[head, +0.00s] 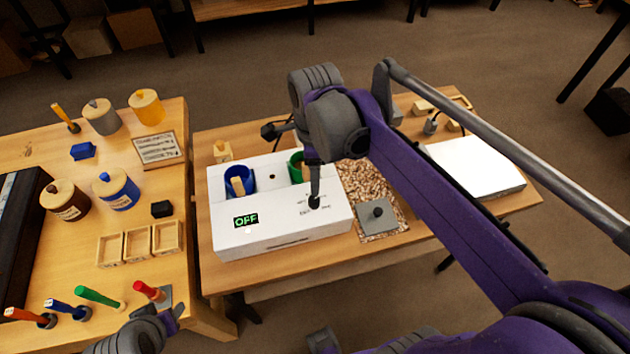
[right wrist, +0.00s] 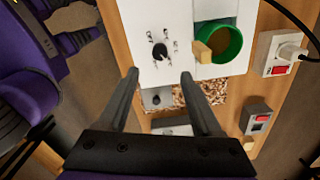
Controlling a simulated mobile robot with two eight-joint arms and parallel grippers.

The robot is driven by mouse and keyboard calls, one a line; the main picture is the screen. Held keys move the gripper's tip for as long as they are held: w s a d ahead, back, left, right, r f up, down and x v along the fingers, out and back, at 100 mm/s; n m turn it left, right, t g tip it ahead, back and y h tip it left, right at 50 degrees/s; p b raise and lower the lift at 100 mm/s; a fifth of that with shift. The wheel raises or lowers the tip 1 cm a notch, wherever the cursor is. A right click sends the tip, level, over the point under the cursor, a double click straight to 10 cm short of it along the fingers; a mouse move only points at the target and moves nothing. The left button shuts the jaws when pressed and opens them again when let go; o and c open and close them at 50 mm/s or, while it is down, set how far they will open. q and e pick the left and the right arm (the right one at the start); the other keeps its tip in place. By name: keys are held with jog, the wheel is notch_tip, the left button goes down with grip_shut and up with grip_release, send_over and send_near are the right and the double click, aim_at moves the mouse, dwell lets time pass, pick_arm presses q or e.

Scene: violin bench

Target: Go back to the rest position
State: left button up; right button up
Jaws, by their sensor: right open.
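My right gripper (head: 314,188) is above the white box (head: 280,230), pointing down near its black dial (head: 314,203). In the right wrist view its two fingers (right wrist: 160,77) are spread with nothing between them, and the dial (right wrist: 160,52) shows just beyond the tips. I cannot tell whether a finger touches the dial. The box's display (head: 246,221) reads OFF. A blue pot (head: 250,180) and a green pot (head: 295,162) are set in the box. My left gripper (head: 172,320) is low at the left, by the left table's front edge; its jaws are unclear.
A chip-filled tray (head: 356,180) with a grey knobbed plate (head: 381,219) lies right of the box. A white slab (head: 478,165) is farther right. The left table holds jars (head: 116,190), a three-part wooden tray (head: 112,249) and several coloured-handled tools (head: 97,295). A gap separates the tables.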

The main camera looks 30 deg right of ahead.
jog(key=shift+r, duration=0.35)
dwell(0.3)
